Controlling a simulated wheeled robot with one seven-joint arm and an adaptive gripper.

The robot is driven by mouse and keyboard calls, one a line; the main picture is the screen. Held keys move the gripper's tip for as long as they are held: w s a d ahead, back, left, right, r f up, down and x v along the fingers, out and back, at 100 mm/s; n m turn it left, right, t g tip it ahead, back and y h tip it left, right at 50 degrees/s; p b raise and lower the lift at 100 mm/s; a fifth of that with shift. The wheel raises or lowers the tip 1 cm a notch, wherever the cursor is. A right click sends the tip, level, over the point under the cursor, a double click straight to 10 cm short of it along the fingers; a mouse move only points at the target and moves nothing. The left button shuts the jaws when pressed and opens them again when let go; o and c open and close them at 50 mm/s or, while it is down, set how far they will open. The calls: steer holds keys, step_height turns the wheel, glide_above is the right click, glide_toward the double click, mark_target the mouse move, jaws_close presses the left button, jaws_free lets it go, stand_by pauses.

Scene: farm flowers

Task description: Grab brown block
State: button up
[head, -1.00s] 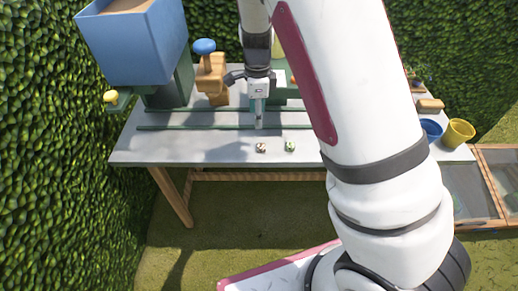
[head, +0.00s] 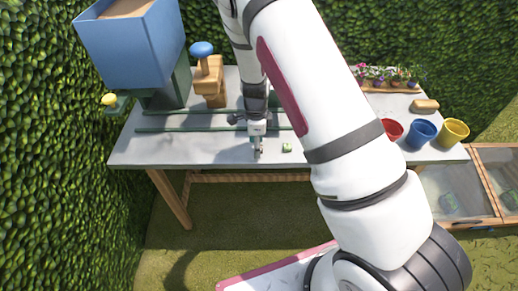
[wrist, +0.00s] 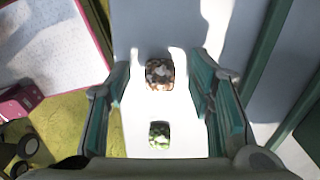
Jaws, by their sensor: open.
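In the wrist view a small brown block (wrist: 160,74) with pale patches on top lies on the table. It sits between my gripper's (wrist: 160,90) two teal fingers, which are apart and not touching it. A green block (wrist: 160,135) lies beside it, nearer the bottom of the wrist view. In the head view my gripper (head: 257,150) points down over the front part of the table, and it hides the brown block. The green block shows just right of it (head: 287,148).
The grey table (head: 200,152) has green rails (head: 185,129) behind the blocks. A blue hopper (head: 133,45) and a wooden piece with a blue knob (head: 203,49) stand at the back left. Red (head: 391,131), blue (head: 421,133) and yellow (head: 450,133) pots stand on the right.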

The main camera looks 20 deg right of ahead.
steer(key=shift+f, duration=0.4)
steer(key=shift+c, duration=0.5)
steer(key=c, duration=0.9)
steer(key=shift+c, duration=0.2)
steer(key=shift+r, duration=0.1)
